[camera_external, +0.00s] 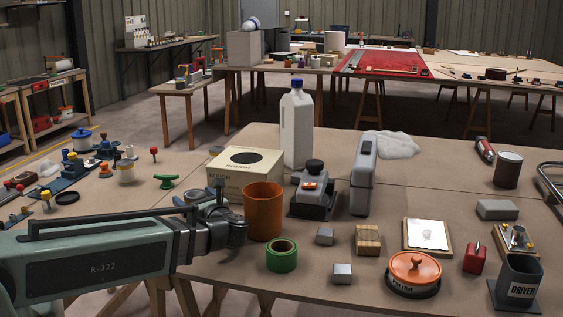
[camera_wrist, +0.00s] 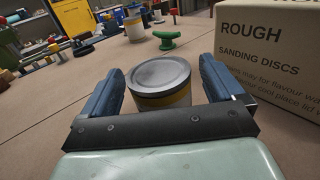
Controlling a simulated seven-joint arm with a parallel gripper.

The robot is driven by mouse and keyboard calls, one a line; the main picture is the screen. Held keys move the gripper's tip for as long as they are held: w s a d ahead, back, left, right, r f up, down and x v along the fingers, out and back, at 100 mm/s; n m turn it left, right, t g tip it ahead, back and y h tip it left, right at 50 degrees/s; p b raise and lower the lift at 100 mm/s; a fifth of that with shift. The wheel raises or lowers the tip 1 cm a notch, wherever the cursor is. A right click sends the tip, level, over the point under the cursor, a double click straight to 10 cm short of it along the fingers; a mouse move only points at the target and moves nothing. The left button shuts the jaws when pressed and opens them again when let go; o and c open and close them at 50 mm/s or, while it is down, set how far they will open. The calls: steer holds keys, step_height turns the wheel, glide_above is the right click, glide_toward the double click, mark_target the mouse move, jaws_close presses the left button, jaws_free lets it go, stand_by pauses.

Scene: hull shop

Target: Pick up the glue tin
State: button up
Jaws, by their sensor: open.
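A round tin with a grey lid and a yellow band (camera_wrist: 160,82) stands upright between the fingers of my gripper (camera_wrist: 172,68) in the wrist view. No label shows on it, so I cannot read that it is the glue tin. The fingers are open, one on each side of the tin, with the left finger very near its wall; I cannot tell whether either touches. In the external view my gripper (camera_external: 190,200) is low over the table, left of the orange cylinder, and the tin between the fingers is hidden or too small to make out.
The sanding discs box (camera_wrist: 268,50) stands close to the right finger; it is also in the external view (camera_external: 240,185). A green cleat (camera_wrist: 167,40) and another tin (camera_wrist: 134,30) stand beyond. The orange cylinder (camera_external: 263,212) and green tape roll (camera_external: 282,256) are near my wrist.

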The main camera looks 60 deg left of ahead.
steer(key=shift+s+a, duration=0.1)
steer(key=shift+a, duration=0.75)
steer(key=c, duration=1.3)
steer(key=shift+o, duration=0.2)
steer(key=shift+r, duration=0.1)
steer(key=shift+r, duration=4.9)
